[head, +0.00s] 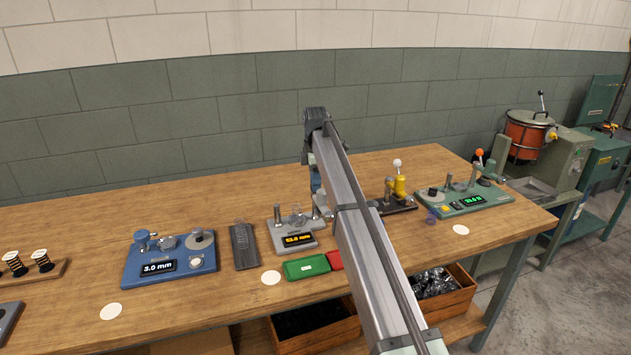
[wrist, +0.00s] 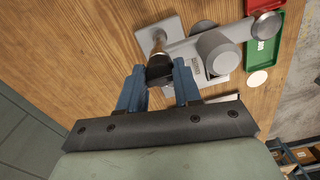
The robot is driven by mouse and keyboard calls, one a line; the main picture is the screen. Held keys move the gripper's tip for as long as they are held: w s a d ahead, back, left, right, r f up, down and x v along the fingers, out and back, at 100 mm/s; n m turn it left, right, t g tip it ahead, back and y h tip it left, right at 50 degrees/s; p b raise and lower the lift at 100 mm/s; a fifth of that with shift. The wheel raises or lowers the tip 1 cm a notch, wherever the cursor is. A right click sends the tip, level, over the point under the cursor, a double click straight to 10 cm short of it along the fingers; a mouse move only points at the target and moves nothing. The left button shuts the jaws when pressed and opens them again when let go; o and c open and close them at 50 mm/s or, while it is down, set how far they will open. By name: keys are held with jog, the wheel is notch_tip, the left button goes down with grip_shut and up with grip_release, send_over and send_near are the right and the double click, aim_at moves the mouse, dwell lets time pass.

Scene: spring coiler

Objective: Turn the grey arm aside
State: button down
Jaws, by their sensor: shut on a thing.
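In the wrist view the grey arm (wrist: 240,33) is a flat bar that runs from near my fingers to a round metal end at the upper right. A thick grey cylinder (wrist: 215,52) stands beside it. At its left end a handle with a brownish stem and black grip (wrist: 159,66) stands over a grey plate (wrist: 150,28). My gripper (wrist: 158,76) has its blue fingers on both sides of the black grip and is shut on it.
A grey device with an amber display (head: 299,238) stands just left of my arm. Green (head: 306,267) and red (head: 335,261) trays lie in front. A blue device (head: 170,262) is further left, a green device (head: 465,200) to the right.

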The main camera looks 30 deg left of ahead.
jog(key=c, duration=0.8)
grip_release()
notch_tip(320, 180, up, 14)
jog(key=shift+f, duration=0.1)
dwell(0.6)
